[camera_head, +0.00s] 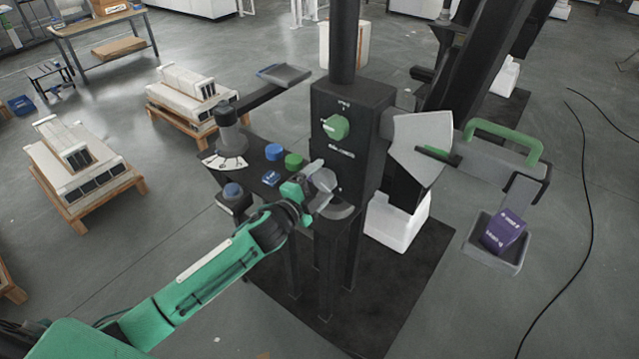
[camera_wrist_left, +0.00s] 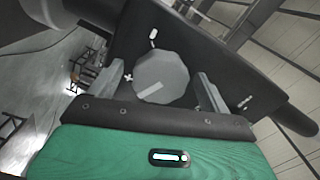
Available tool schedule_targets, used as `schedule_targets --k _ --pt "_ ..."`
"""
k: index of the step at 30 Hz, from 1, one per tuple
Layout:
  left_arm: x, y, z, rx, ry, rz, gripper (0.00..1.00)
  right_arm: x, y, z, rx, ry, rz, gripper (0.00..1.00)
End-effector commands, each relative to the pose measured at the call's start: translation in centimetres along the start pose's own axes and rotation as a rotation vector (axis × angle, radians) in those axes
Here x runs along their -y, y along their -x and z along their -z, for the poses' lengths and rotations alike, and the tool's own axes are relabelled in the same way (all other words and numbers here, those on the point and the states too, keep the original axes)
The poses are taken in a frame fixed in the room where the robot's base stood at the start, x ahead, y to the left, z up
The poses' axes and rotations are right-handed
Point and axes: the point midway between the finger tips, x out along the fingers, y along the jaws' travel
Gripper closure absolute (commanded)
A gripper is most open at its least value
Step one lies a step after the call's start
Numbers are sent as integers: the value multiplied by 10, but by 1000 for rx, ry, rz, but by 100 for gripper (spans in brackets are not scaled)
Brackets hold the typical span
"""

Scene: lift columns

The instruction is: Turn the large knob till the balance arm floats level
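The large grey faceted knob (camera_head: 324,179) is on the lower front of the black column housing (camera_head: 350,130). In the left wrist view the knob (camera_wrist_left: 160,78) shows a pale pointer bar and a plus mark beside it. My left gripper (camera_head: 315,184) is at the knob, with one finger on each side. In the left wrist view the fingers of my left gripper (camera_wrist_left: 162,92) are apart, with small gaps seeming to show beside the knob. The grey balance arm (camera_head: 487,153) with a green handle (camera_head: 505,137) slopes down to the right. My right gripper is not in view.
A grey tray (camera_head: 478,256) holding a purple box (camera_head: 504,231) hangs from the balance arm. Pallets (camera_head: 85,190) stand farther left.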

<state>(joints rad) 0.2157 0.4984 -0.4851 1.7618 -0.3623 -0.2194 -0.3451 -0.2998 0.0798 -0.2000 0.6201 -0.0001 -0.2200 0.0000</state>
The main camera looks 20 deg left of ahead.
Motion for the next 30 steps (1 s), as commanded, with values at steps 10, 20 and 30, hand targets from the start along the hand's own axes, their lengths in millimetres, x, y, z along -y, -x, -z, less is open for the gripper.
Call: schedule_targets --k 10,20,30 --pt "-2 14 -1 0 0 1 19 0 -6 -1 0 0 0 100" --pt "-4 77 -2 0 -1 -1 19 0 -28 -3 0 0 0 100" --pt "-2 126 -1 0 0 -1 19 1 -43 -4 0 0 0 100"
